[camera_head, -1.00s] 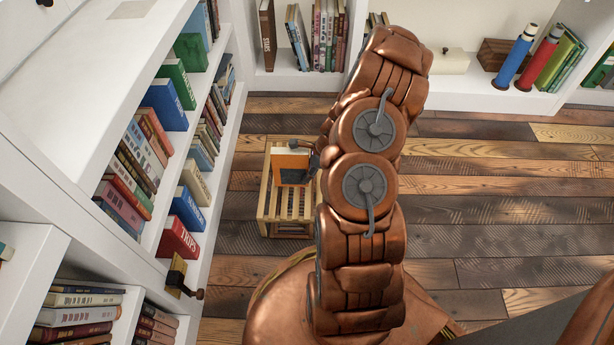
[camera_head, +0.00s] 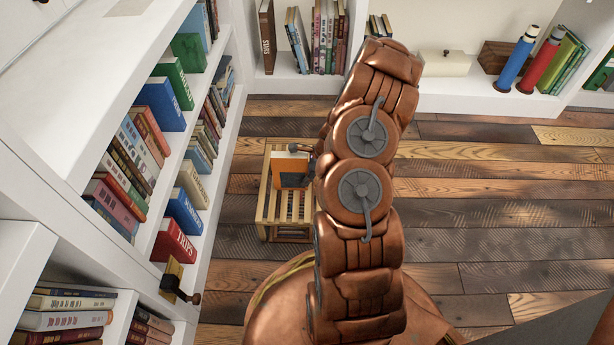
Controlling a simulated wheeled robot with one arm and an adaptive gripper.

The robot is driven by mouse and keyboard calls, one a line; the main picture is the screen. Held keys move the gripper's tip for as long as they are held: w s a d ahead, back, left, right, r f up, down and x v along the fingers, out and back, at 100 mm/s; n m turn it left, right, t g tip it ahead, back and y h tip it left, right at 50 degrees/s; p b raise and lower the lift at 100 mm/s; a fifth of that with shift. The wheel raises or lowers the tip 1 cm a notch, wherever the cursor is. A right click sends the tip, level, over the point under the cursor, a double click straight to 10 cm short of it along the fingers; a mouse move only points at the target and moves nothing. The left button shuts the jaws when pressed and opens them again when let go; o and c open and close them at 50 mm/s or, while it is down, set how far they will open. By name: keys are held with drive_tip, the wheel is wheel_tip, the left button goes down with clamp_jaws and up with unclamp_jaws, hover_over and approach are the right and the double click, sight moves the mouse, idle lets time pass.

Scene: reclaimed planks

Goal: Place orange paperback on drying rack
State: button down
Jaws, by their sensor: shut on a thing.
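The orange paperback (camera_head: 289,174) has an orange cover with a dark lower part and a pale page edge on top. It stands roughly upright over the back part of the slatted wooden drying rack (camera_head: 287,211), which is low on the floor. My gripper (camera_head: 306,168) is shut on the paperback from its right side, mostly hidden behind my copper arm. I cannot tell whether the book's lower edge touches the slats or hangs just above them. The rack's right side is partly hidden by my arm.
A tall white bookcase (camera_head: 213,142) full of books runs along the left, with a brass and dark fitting (camera_head: 174,281) on its edge. A low white shelf (camera_head: 474,97) with books and bottles lines the back. The plank floor (camera_head: 500,210) to the right is clear.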

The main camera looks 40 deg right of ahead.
drive_tip(key=c, duration=0.8)
unclamp_jaws()
drive_tip(key=shift+c, duration=0.2)
drive_tip(key=p+v, duration=0.4)
drive_tip(key=v, duration=0.8)
drive_tip(key=s+a+r+n+g, duration=0.2)
drive_tip(key=a+r+n, duration=0.5)
drive_tip(key=a+r, duration=0.3)
drive_tip(key=s+a+r+n+g, duration=0.25)
drive_tip(key=a+r+n, duration=0.5)
drive_tip(key=a, duration=0.45)
drive_tip(key=s+a+r+n+h, duration=0.1)
drive_tip(key=s+a+r+n, duration=0.1)
drive_tip(key=s, duration=0.5)
drive_tip(key=s+a+r+n+g+h, duration=0.1)
drive_tip(key=s+a+r+n, duration=0.1)
drive_tip(key=s+r+n, duration=0.2)
drive_tip(key=s+a+r+n+g+h, duration=0.1)
drive_tip(key=s+a+r+n, duration=0.1)
drive_tip(key=s+n, duration=0.4)
drive_tip(key=s+r, duration=0.1)
drive_tip(key=s, duration=0.4)
drive_tip(key=shift+a+r, duration=0.35)
drive_tip(key=shift+a, duration=0.05)
